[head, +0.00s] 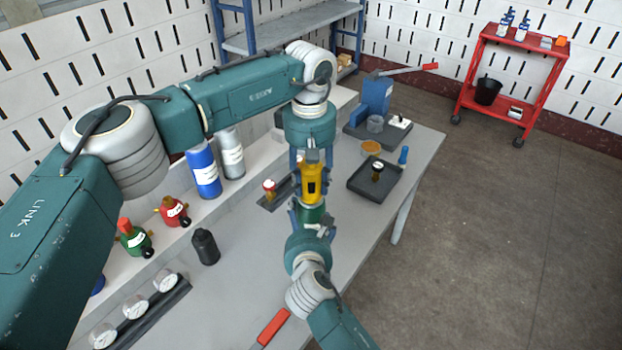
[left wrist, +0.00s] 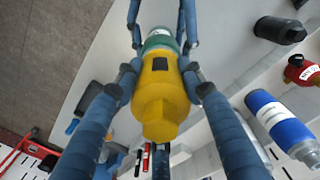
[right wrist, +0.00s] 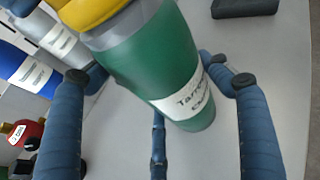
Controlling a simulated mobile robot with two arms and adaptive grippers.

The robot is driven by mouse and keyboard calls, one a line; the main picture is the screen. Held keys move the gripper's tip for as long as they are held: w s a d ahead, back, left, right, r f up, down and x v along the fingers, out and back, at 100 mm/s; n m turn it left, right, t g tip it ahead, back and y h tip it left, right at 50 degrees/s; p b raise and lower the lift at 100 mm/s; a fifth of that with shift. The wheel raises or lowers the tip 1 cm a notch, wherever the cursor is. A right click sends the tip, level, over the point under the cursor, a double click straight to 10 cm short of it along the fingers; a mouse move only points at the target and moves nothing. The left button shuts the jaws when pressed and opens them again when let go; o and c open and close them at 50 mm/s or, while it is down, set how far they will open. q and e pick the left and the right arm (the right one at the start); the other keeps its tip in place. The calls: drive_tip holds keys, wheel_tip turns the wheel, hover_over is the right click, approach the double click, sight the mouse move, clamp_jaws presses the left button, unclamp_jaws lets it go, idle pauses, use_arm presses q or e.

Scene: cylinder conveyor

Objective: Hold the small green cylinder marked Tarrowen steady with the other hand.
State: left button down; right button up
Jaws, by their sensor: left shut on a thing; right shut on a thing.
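The small green cylinder (head: 312,214) is over the table, with a grey collar at its top. In the right wrist view the green cylinder (right wrist: 175,75) leans and shows a white label, partly turned away, that starts with "Tar". My right gripper (head: 312,228) comes from the front and is shut on it. A yellow device (head: 311,183) with a dark panel sits at the cylinder's top. My left gripper (head: 310,168) is shut on this device, which fills the left wrist view's middle (left wrist: 160,95). Whether the device is fixed to the cylinder I cannot tell.
Blue (head: 204,172) and grey (head: 231,155) cylinders, and red (head: 174,211) and green (head: 133,238) valve-like parts, stand to the left. A black bottle (head: 205,247) is nearer. A dark tray (head: 360,185) lies right. The table's front middle is mostly clear.

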use_arm(q)
drive_tip(key=shift+m, duration=1.1)
drive_tip(key=m, duration=0.4)
drive_tip(key=shift+m, duration=1)
drive_tip(key=m, duration=0.2)
drive_tip(key=shift+m, duration=0.3)
drive_tip(key=m, duration=0.3)
drive_tip(key=shift+a, duration=0.1)
